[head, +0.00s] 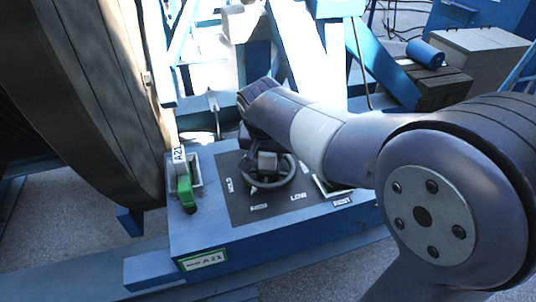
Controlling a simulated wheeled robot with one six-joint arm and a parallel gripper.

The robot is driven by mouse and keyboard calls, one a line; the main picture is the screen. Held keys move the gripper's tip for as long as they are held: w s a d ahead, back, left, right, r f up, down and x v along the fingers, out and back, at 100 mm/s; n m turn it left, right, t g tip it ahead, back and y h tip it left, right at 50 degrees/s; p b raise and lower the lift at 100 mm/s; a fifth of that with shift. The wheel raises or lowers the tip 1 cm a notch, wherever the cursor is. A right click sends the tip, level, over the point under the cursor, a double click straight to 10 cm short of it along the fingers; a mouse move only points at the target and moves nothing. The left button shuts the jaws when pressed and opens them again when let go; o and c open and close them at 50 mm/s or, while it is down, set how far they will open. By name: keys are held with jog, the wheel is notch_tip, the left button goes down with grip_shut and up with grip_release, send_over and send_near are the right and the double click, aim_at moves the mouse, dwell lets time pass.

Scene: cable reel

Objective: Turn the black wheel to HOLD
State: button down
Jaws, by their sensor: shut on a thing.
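The black wheel (279,185) lies on the dark top plate of a blue control box (210,238). My gripper (266,162) reaches down over the wheel from the upper right and is shut on it. My wrist hides part of the wheel's far side, and the fingertips are small and partly hidden. White labels lie around the wheel. LOW (298,196) reads clearly at its lower right. The other labels are too small to read surely, and I cannot tell which one the wheel points to.
A large dark reel (80,90) rises close on the left. Blue frame beams stand behind. A crate (440,88) with a blue cylinder (425,54) stands at the back right.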

aim_at(255, 171)
jog(key=m+h, duration=0.1)
jog(key=m, duration=0.1)
jog(key=m+b, duration=0.1)
jog(key=m, duration=0.1)
jog(key=shift+m+g+h, duration=0.3)
jog(key=shift+g+h, duration=0.1)
jog(key=shift+d+m+g+h+b, duration=0.1)
jog(key=shift+m+g+h+b, duration=0.45)
jog(key=shift+m, duration=1.65)
jog(key=c, duration=0.8)
grip_release()
jog(key=shift+c, duration=0.2)
jog(key=shift+s+r, duration=0.1)
jog(key=v, duration=1)
jog(key=shift+r, duration=0.35)
